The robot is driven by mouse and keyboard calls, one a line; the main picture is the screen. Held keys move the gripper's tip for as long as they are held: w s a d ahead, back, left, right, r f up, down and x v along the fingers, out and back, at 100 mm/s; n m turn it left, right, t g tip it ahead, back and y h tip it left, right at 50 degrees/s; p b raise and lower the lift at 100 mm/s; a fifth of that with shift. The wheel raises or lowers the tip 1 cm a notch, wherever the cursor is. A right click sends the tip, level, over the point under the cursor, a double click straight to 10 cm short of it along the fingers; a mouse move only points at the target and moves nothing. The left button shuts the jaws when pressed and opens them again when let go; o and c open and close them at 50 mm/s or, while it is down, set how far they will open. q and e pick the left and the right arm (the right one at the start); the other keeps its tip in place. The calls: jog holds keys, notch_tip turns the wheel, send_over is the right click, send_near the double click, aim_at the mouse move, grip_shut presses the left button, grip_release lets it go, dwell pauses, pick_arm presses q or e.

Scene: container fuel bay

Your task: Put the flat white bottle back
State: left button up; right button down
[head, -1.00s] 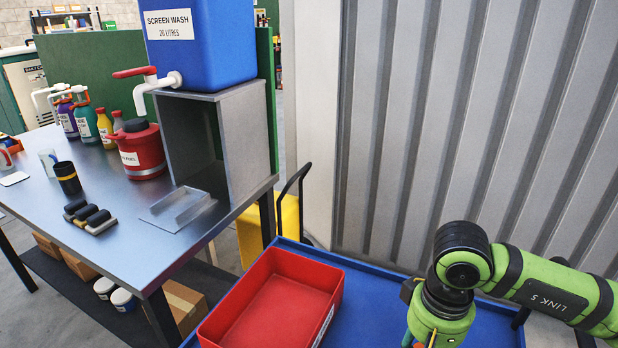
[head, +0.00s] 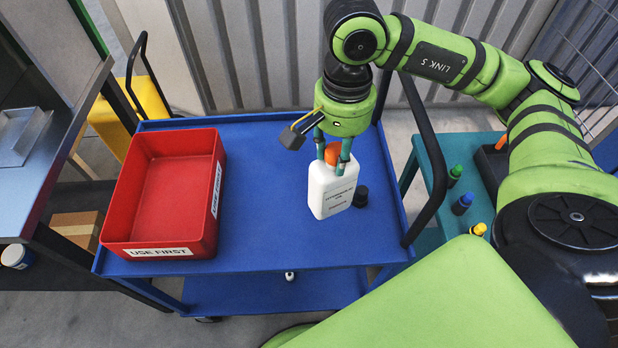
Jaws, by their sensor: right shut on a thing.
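The flat white bottle (head: 332,190) has an orange cap and a printed label. It is upright over the right part of the blue cart top (head: 262,222); I cannot tell whether its base touches the surface. My right gripper (head: 333,160) points down from above and is shut on the bottle near its cap. A red bin (head: 160,240) marked USE FIRST stands on the left part of the cart top, and it is empty. My left gripper is not in view.
A small black cylinder (head: 361,196) stands just right of the bottle. The cart's dark handle (head: 432,165) rises at the right. Beyond it, a teal table (head: 430,243) holds green, blue and yellow small bottles. A metal bench (head: 50,190) is at the left. The cart top between bin and bottle is clear.

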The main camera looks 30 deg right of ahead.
jog(key=s+d+r+m, duration=0.1)
jog(key=m, duration=0.1)
jog(key=d+r+m, duration=0.1)
jog(key=shift+s+d+r+m+p, duration=0.25)
jog(key=shift+s+m+p, duration=0.1)
jog(key=shift+m, duration=0.05)
jog(key=shift+s+d+r+m, duration=0.1)
jog(key=shift+r+m, duration=0.05)
jog(key=shift+m, duration=0.15)
jog(key=w+a+f+p, duration=0.5)
jog(key=w+f, duration=0.4)
jog(key=f, duration=0.2)
jog(key=shift+w+a, duration=0.25)
jog(key=shift+a, duration=0.6)
jog(key=shift+f, duration=0.15)
jog(key=c, duration=0.8)
grip_release()
jog(key=shift+s, duration=0.1)
